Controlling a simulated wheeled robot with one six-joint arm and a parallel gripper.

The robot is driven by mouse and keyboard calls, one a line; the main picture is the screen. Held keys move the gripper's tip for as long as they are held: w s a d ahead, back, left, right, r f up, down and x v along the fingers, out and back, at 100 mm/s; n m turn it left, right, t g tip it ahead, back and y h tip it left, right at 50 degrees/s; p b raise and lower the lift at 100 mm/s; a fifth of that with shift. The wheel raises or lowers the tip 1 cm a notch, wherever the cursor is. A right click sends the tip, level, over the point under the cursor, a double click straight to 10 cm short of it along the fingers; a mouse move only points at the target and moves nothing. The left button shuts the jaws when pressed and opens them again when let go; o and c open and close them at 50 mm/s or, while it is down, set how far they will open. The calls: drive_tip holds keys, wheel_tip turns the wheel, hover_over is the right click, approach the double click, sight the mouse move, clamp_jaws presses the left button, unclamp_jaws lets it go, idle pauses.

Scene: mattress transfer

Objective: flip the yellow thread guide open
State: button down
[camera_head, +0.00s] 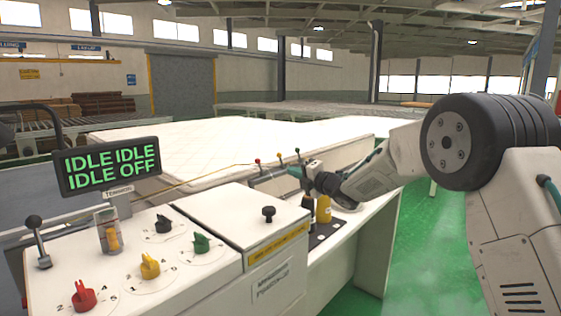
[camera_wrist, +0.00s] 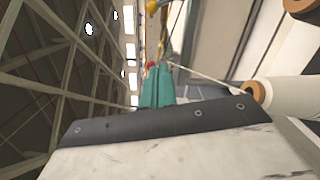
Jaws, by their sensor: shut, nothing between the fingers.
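The yellow thread guide (camera_head: 280,156) is a small lever with a yellow knob, standing between a red-knobbed guide (camera_head: 257,162) and a dark-knobbed guide (camera_head: 297,152) at the mattress's near edge. In the wrist view a yellow knob (camera_wrist: 152,6) shows at the top edge, and a red knob (camera_wrist: 151,65) shows by my fingertips. My gripper (camera_head: 293,171) has teal fingers, shut and empty, close to the guides. The fingers also show in the wrist view (camera_wrist: 158,72). I cannot tell whether they touch a guide. The guide's lower part is hard to make out.
A white quilted mattress (camera_head: 190,150) lies behind. The control panel (camera_head: 190,285) with coloured knobs and a display reading IDLE IDLE IDLE OFF (camera_head: 110,166) stands at front left. A yellow thread cone (camera_head: 323,209) and a dark one stand below my wrist. A white spool (camera_wrist: 290,93) lies right in the wrist view.

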drive_tip(key=w+a+r, duration=0.1)
drive_tip(key=w+a, duration=0.4)
drive_tip(key=w, duration=0.5)
drive_tip(key=shift+a+r, duration=0.15)
drive_tip(key=shift+a, duration=0.1)
